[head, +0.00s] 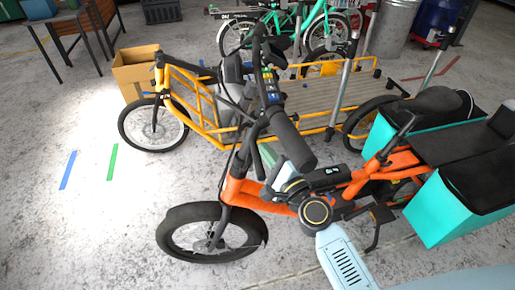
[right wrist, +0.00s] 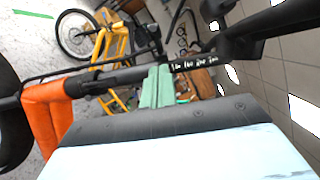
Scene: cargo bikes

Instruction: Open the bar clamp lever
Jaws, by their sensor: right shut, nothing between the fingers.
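The orange cargo bike (head: 245,190) stands in the middle of the head view, its black stem and handlebar (head: 262,95) rising upright. My right gripper (head: 266,153) is beside the stem, below the black handlebar grip (head: 292,143). In the right wrist view its pale green fingers (right wrist: 157,86) are together and empty, in front of or against the black stem (right wrist: 120,77), which carries white number marks. Whether they touch it I cannot tell. I cannot make out the clamp lever clearly; the fingers and handlebar parts may hide it. My left gripper is not in view.
A yellow cargo bike (head: 205,105) with a wooden deck (head: 320,105) stands behind the orange one. Teal panniers (head: 440,210) hang at the orange bike's rear. A cardboard box (head: 133,72) and a green bike (head: 290,20) are farther back.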

